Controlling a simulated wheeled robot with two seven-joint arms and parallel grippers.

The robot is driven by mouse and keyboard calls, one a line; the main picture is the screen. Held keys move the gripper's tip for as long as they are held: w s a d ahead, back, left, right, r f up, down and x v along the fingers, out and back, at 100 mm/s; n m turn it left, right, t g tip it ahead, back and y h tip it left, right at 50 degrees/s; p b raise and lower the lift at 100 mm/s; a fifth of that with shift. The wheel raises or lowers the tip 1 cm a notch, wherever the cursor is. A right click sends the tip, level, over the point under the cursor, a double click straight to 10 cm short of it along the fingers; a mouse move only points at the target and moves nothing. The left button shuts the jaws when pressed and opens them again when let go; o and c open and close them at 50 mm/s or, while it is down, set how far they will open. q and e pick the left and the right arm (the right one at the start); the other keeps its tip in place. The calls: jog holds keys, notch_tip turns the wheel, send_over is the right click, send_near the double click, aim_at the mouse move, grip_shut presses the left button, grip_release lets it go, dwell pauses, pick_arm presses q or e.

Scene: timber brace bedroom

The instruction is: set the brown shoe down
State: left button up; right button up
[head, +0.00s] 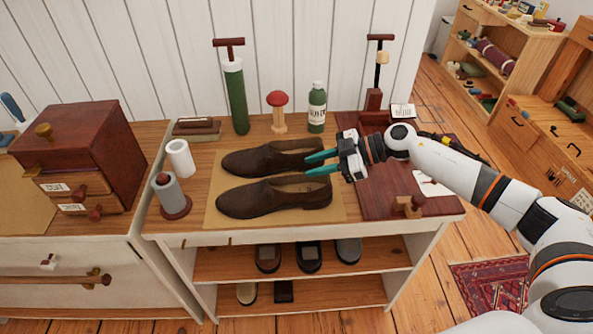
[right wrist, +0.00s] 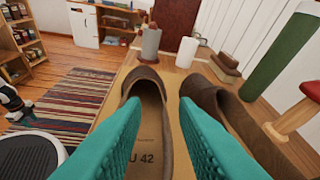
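Two dark brown shoes lie side by side on a tan mat (head: 213,214) on the bench top, toes to the left. The near shoe (head: 262,199) and the far shoe (head: 262,160) both look flat and upright. My right gripper (head: 307,165) has teal fingers spread apart near the heel ends, with nothing gripped between them. In the right wrist view, the near shoe (right wrist: 148,84) shows between and below the open fingers, its insole marked 42. The far shoe (right wrist: 207,100) is partly hidden by one finger.
A white roll (head: 180,158) and a grey cylinder on a red base (head: 172,193) stand left of the mat. A green cylinder (head: 237,100), a red-topped knob (head: 278,112) and a bottle (head: 317,107) stand behind. A dark red board (head: 385,195) lies right.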

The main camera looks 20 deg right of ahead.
jog(key=shift+v, duration=1.9)
